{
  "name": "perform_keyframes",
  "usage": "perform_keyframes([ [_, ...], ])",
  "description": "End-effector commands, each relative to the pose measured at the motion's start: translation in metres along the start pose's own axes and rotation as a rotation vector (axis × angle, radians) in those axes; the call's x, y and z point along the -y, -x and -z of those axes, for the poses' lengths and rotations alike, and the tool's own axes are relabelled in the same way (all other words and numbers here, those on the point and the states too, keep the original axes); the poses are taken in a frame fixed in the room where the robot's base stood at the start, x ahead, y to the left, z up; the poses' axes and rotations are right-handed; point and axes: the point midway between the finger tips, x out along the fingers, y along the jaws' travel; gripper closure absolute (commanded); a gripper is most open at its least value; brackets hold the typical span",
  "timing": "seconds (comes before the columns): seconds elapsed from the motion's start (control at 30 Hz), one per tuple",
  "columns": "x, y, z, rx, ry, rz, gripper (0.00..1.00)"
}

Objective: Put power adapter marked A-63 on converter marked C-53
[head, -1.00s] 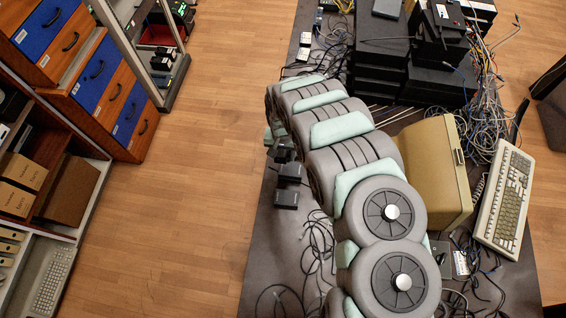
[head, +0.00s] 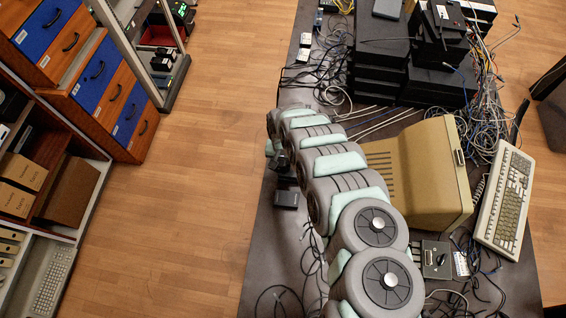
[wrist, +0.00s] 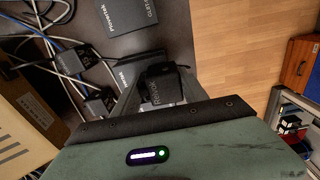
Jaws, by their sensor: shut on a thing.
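My gripper (wrist: 160,92) is shut on a black power adapter (wrist: 163,84) with pale printing on its side, in the wrist view. No A-63 mark can be read on it. A flat black box with white lettering (wrist: 127,12) lies on the table beyond the held adapter. Two smaller black boxes with labels (wrist: 70,61) (wrist: 98,101) lie among cables to the left. In the head view, a black box (head: 286,199) lies near the table's left edge, just below my arm's far end. I cannot tell which box is converter C-53.
A tan case (head: 440,165) stands right of my arm, with a keyboard (head: 505,200) beside it. Stacked black devices (head: 385,65) and tangled cables fill the table's back. Small boxes (head: 305,40) lie at its back left. Drawers (head: 100,75) stand across the floor.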

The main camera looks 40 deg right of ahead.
Motion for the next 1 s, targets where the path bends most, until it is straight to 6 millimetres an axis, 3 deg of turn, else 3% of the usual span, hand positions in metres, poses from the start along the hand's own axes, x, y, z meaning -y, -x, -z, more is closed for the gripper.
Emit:
perform_keyframes([
  [0.23, 0.0, -0.004, 0.0, 0.0, 0.001, 0.0, 0.97],
  [0.27, 0.0, -0.003, 0.0, 0.0, 0.0, 0.0, 0.47],
  [0.5, 0.0, -0.003, 0.0, 0.0, 0.0, 0.0, 0.28],
  [0.77, 0.0, -0.002, 0.0, 0.001, 0.0, 0.0, 0.28],
  [1.0, 0.0, 0.014, 0.001, 0.001, 0.003, 0.0, 0.28],
])
